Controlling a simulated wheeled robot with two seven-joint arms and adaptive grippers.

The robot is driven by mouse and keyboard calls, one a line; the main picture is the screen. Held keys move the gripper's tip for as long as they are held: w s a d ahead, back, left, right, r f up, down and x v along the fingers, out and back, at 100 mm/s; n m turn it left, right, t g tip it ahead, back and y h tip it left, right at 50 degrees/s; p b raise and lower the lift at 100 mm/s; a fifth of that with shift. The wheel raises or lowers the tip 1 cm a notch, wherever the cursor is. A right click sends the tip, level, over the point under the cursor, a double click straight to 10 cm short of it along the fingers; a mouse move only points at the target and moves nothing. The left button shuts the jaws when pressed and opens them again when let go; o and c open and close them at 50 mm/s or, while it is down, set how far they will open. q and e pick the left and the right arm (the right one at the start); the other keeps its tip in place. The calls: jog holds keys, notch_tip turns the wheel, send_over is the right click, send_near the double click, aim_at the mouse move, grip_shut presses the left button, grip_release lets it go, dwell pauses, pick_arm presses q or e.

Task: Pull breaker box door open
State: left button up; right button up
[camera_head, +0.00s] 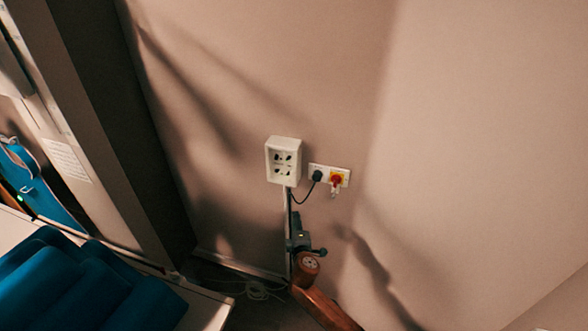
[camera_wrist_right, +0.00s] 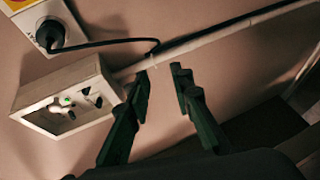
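The breaker box (camera_head: 284,161) is a small white box on the wall, with dark switches or sockets inside its front frame. I cannot make out a separate door panel or whether it is open. In the right wrist view the box (camera_wrist_right: 62,97) is left of my fingers, with a small green light inside. My right gripper (camera_head: 296,222) is just below the box in the head view. In the right wrist view its two fingers (camera_wrist_right: 160,76) are apart with nothing between them, close to the wall conduit. The left gripper is not in view.
A wall plate (camera_head: 329,178) with a black plug and a red-yellow switch is right of the box. A black cable and white conduit (camera_wrist_right: 235,33) run near my fingers. Blue cushions (camera_head: 85,288) lie lower left; loose cable (camera_head: 257,291) lies on the floor.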

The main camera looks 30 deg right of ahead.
jog(key=t+h+p, duration=0.2)
send_near(292, 174)
jog(key=w, duration=0.1)
jog(key=x, duration=0.8)
jog(key=shift+s+d, duration=0.1)
jog(key=shift+d, duration=0.15)
grip_shut()
